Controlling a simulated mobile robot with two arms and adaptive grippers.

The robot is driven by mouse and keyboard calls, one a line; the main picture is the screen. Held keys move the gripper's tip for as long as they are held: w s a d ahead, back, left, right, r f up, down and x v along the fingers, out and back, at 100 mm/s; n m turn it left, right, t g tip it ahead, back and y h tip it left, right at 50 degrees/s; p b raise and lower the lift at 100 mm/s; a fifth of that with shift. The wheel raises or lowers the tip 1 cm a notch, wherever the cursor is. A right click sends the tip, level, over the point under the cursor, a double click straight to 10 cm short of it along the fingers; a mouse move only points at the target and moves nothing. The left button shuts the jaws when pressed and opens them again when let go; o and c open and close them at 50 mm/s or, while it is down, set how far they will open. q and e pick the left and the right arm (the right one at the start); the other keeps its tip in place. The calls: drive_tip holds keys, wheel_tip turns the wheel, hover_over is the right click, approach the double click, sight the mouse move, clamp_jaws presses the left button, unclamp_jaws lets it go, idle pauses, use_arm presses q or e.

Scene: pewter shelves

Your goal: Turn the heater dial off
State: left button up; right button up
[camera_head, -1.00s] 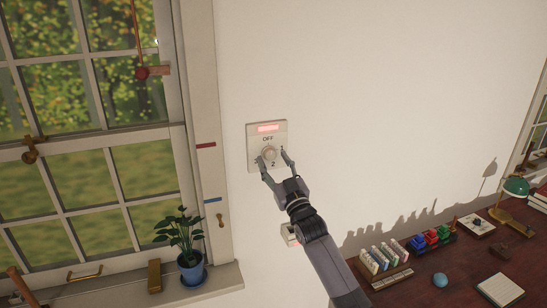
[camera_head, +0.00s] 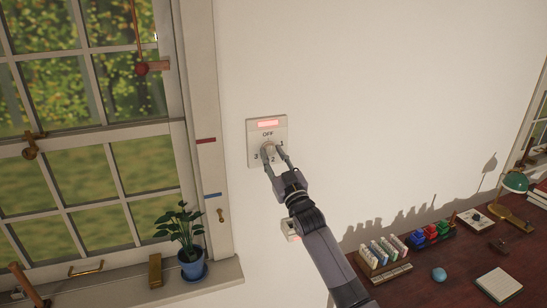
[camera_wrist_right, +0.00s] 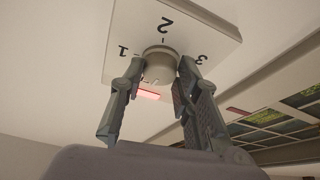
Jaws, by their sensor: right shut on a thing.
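The heater dial (camera_head: 268,151) is a round pale knob on a square white wall panel (camera_head: 253,134) marked OFF, 1, 2 and 3. A strip on the panel (camera_head: 268,123) glows pinkish red. My right gripper (camera_head: 273,149) is shut on the dial, one finger on each side. In the right wrist view the dial (camera_wrist_right: 160,66) sits between the two fingers, with 2 above it, 1 to its left and 3 to its right. The OFF mark is hidden there. I cannot tell which mark the dial points at. My left gripper is not in view.
A window stands left of the panel, with a potted plant (camera_head: 181,233) on its sill. A small box (camera_head: 290,230) on the wall is partly behind my right arm. A dark red desk (camera_head: 435,293) with several items stands at the lower right. The upper wall is bare.

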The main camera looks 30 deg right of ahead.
drive_tip(key=shift+c, duration=0.9)
drive_tip(key=shift+n+y, duration=0.4)
drive_tip(key=shift+n, duration=0.3)
drive_tip(key=o, duration=1.2)
drive_tip(key=shift+c, duration=0.2)
drive_tip(key=shift+s+f, duration=0.25)
drive_tip(key=shift+s, duration=0.2)
drive_tip(key=v, duration=1.1)
